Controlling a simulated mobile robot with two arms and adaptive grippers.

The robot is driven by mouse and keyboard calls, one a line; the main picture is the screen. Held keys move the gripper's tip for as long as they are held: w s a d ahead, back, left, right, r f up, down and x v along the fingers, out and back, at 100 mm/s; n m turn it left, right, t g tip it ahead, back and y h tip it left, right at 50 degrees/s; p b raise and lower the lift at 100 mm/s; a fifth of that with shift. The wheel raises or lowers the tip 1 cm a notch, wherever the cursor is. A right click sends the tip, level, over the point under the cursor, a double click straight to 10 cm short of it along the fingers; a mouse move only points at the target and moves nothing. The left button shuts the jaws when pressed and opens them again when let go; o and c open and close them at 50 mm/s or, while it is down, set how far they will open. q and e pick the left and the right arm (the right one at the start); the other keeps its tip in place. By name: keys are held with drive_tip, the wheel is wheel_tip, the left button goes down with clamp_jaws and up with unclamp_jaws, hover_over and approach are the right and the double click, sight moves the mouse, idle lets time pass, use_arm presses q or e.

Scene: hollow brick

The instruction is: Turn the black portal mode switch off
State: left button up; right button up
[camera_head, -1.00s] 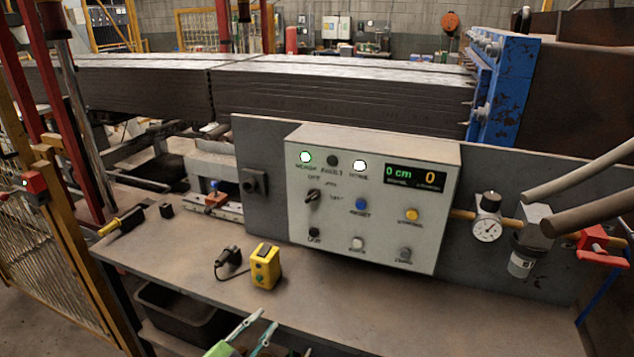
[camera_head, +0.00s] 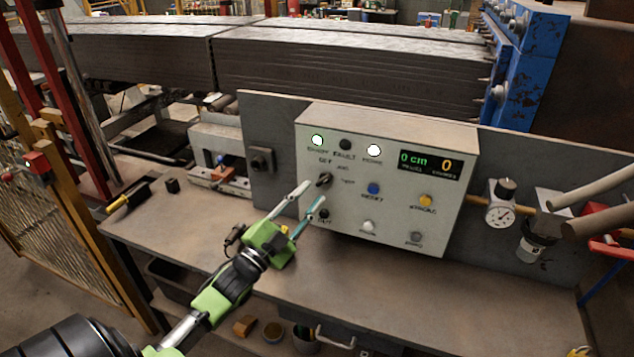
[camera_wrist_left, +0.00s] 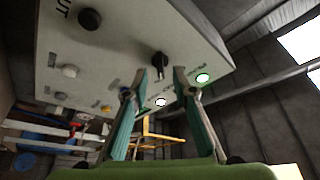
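The black switch knob (camera_head: 324,180) sits on the left part of the light grey control panel (camera_head: 350,225), below the "OFF" label. Its handle looks tilted toward the right in the head view. My left gripper (camera_head: 311,192) reaches up from the lower left and is open, its fingertips just in front of the knob. In the left wrist view the knob (camera_wrist_left: 160,62) shows between the two spread fingertips (camera_wrist_left: 161,78). I cannot tell whether they touch it. My right gripper is not in view.
A pressure gauge (camera_head: 500,215) stands to the right. The bench (camera_head: 420,290) is clear right of my left arm.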

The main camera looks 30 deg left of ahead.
sight(322, 184)
use_arm(q)
drive_tip(key=x, duration=0.3)
drive_tip(key=shift+w+r+p, duration=0.1)
drive_tip(key=shift+p, duration=0.25)
drive_tip(key=shift+w, duration=0.25)
clamp_jaws()
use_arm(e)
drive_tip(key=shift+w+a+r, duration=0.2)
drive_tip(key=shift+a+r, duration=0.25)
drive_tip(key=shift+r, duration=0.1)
